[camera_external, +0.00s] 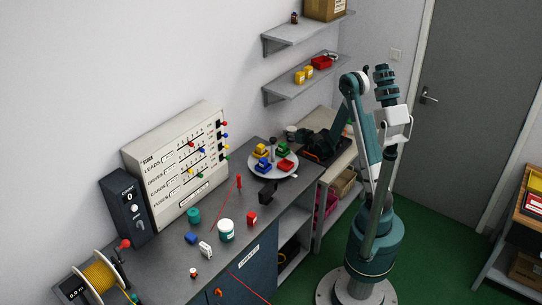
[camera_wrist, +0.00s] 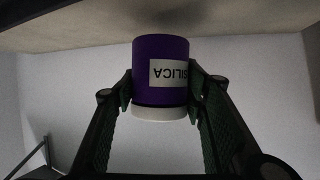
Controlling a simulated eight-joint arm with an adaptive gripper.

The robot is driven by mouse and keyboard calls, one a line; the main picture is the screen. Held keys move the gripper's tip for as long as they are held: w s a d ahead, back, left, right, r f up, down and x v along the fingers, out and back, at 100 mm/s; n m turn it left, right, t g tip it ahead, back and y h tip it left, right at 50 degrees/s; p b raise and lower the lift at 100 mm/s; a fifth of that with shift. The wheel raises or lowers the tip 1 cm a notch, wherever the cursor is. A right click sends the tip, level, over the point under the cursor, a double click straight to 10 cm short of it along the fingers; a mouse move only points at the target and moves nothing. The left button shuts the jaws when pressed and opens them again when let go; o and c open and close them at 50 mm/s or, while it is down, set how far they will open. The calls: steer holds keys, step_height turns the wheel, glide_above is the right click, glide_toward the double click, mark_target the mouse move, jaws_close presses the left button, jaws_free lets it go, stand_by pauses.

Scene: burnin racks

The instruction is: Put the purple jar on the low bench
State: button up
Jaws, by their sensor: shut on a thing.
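The purple jar (camera_wrist: 150,50) has a white lid and a label reading SILICA, upside down in the wrist view. My gripper (camera_wrist: 160,88) is shut on its sides, one finger on each side. The lid points toward the bottom of that view, and the jar's base overlaps a beige surface at the top; I cannot tell whether they touch. In the external view the low bench (camera_external: 346,160) has a pale top and stands beyond the dark workbench. My arm reaches over toward it, and I cannot make out the jar there.
The dark workbench (camera_external: 172,262) holds a white jar (camera_external: 226,231), a teal jar (camera_external: 194,215) and a round plate (camera_external: 259,172) of coloured pieces. A black-and-orange item (camera_external: 318,156) lies near my arm's end. Wall shelves (camera_external: 300,84) hang above.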

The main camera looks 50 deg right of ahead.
mark_target(294, 130)
steer(key=shift+f+b, duration=0.45)
steer(key=shift+f, duration=1.1)
steer(key=shift+f, duration=0.1)
steer(key=o, duration=1)
steer(key=shift+o, duration=0.2)
steer(key=v, duration=0.1)
steer(key=p+v, duration=0.1)
steer(key=v, duration=0.1)
steer(key=shift+r, duration=0.4)
step_height(294, 130, up, 4)
steer(key=shift+r+p, duration=0.1)
steer(key=shift+p, duration=0.6)
steer(key=shift+r+p, duration=0.3)
steer(key=shift+r, duration=0.8)
